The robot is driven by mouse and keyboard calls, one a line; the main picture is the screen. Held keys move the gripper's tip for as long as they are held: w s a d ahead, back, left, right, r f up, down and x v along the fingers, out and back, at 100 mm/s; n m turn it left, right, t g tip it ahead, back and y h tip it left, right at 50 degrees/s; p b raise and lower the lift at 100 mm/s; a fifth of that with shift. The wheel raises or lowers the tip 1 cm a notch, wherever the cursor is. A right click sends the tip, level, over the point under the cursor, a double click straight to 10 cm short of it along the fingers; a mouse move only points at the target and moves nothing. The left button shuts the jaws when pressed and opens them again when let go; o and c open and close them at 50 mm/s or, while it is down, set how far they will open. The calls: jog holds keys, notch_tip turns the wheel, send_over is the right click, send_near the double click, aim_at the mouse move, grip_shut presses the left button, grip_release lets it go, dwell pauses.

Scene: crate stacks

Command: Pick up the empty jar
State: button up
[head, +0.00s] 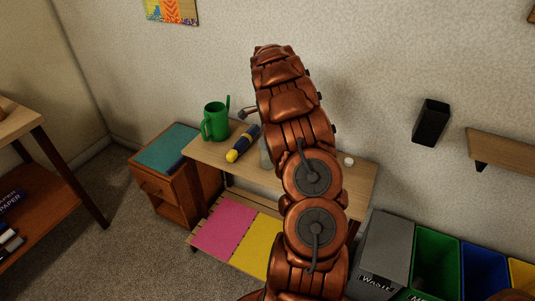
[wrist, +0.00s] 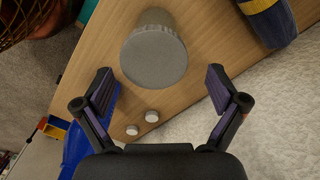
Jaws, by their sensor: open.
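A grey, round jar-like container (wrist: 153,56) stands on the wooden table, seen from above in the wrist view. Its end facing me looks closed and plain, so I cannot tell whether it is empty. My gripper (wrist: 160,82) is open, with its fingers apart on either side of the container's near edge and not touching it. In the head view my arm covers most of that part of the table. A pale sliver of what may be the container (head: 265,156) shows beside the arm.
On the table (head: 208,150) are a green watering can (head: 215,123) and a blue and yellow torch-like object (head: 243,143), also in the wrist view (wrist: 268,18). Two small white pieces (wrist: 151,116) lie near the container. Bins (head: 436,262) stand at right.

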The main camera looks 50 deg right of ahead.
aim_at(268, 153)
jog(key=shift+s+a+f, duration=0.1)
jog(key=shift+a+f, duration=0.05)
jog(key=shift+f, duration=0.4)
jog(key=f, duration=0.4)
jog(key=shift+a+f+p, duration=0.15)
jog(key=shift+a+p, duration=0.15)
jog(key=shift+p, duration=0.05)
jog(key=c, duration=1.3)
